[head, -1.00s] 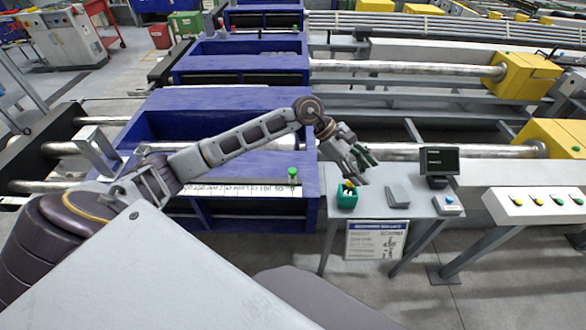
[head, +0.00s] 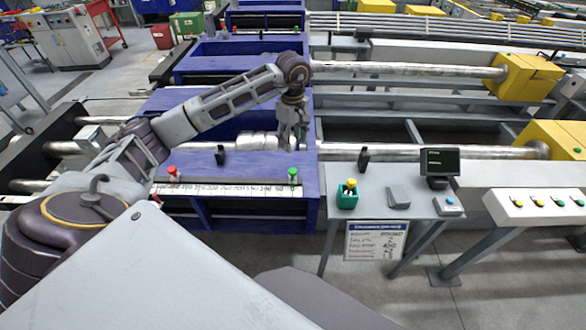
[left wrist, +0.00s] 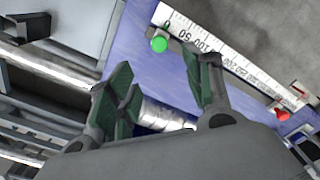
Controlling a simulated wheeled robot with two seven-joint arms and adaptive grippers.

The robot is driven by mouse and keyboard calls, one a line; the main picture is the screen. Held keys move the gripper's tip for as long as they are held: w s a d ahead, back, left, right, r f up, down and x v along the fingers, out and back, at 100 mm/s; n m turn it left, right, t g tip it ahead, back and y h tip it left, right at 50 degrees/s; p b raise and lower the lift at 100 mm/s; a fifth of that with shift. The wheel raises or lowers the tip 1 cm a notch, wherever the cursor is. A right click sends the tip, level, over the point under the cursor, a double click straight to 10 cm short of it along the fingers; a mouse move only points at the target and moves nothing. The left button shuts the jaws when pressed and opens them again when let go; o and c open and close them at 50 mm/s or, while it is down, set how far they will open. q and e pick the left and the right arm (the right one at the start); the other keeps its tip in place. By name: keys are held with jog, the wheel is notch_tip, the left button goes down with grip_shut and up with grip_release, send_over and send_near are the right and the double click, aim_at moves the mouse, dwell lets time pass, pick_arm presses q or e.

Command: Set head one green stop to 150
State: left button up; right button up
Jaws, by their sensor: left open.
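The green stop (head: 293,176) stands on the front edge of the near blue head (head: 235,160), at the right end of the white scale (head: 225,190). In the left wrist view the green stop (left wrist: 159,44) sits beside the scale (left wrist: 225,55), just past the 50 mark toward its end. A red stop (head: 173,174) stands near the scale's other end; it also shows in the left wrist view (left wrist: 281,115). My left gripper (head: 292,146) is open and empty, behind and above the green stop, fingers pointing down (left wrist: 158,85). My right gripper is out of view.
A dark upright piece (head: 220,155) stands on the head. A shiny bar (head: 430,152) runs behind.

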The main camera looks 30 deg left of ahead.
aim_at(293, 170)
pick_arm(q)
jog(key=shift+f, duration=0.15)
jog(key=shift+f+p, duration=1)
jog(key=shift+f, duration=5.8)
grip_shut()
